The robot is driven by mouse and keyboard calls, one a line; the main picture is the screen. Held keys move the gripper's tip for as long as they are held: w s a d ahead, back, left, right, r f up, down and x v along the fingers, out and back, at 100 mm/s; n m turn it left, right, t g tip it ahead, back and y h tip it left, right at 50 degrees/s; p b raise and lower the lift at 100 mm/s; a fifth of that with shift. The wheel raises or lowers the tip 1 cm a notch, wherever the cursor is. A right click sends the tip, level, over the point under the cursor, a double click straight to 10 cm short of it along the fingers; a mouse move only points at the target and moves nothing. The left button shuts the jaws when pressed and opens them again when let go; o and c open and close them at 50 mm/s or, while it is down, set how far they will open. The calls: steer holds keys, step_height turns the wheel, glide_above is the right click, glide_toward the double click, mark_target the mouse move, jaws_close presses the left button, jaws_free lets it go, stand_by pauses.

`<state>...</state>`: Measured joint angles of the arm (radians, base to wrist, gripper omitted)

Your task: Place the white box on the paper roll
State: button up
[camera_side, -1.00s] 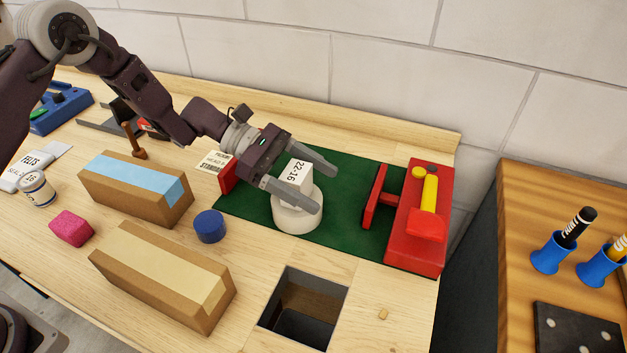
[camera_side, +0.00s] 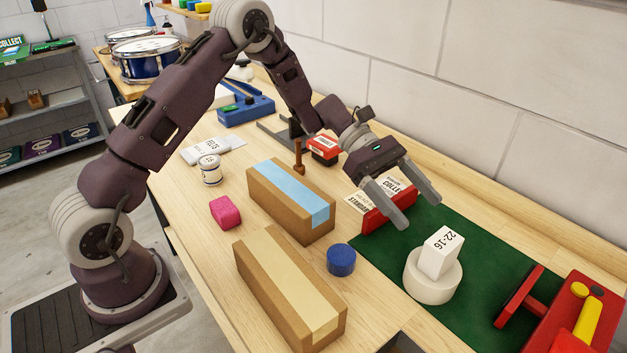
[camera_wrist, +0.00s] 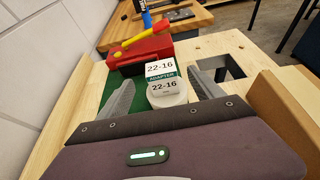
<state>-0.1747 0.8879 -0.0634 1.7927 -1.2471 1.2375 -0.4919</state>
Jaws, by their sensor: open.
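The white box (camera_side: 438,254), printed 22-16, stands upright on top of the white paper roll (camera_side: 432,284). The roll rests on the green mat. In the wrist view, the box (camera_wrist: 162,80) sits over the roll (camera_wrist: 168,98), its label partly reading ADAPTER. My gripper (camera_side: 420,212) is open and empty. It is behind and to the left of the box in the side view, with a clear gap between its fingertips and the box. The wrist view shows the box and roll ahead, between the spread fingers.
A red vise (camera_side: 575,320) with a yellow handle stands at the right of the green mat (camera_side: 475,250). A blue cylinder (camera_side: 341,260) and two cardboard boxes, one with blue tape (camera_side: 290,200) and one with tan tape (camera_side: 290,290), are left. A square opening (camera_wrist: 235,72) shows in the bench.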

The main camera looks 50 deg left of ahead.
steer(key=s+a+r+m+y, duration=0.2)
steer(key=s+r+m+y, duration=0.7)
steer(key=s, duration=0.7)
steer(key=s+a+r+m+t+y, duration=0.3)
steer(key=s+a+m, duration=0.6)
steer(key=s, duration=0.5)
steer(key=a+t+y, duration=0.1)
steer(key=t, duration=0.1)
steer(key=shift+a+r+t+y, duration=0.15)
steer(key=shift+a+t+y, duration=0.15)
steer(key=shift+a, duration=0.05)
steer(key=shift+s, duration=0.1)
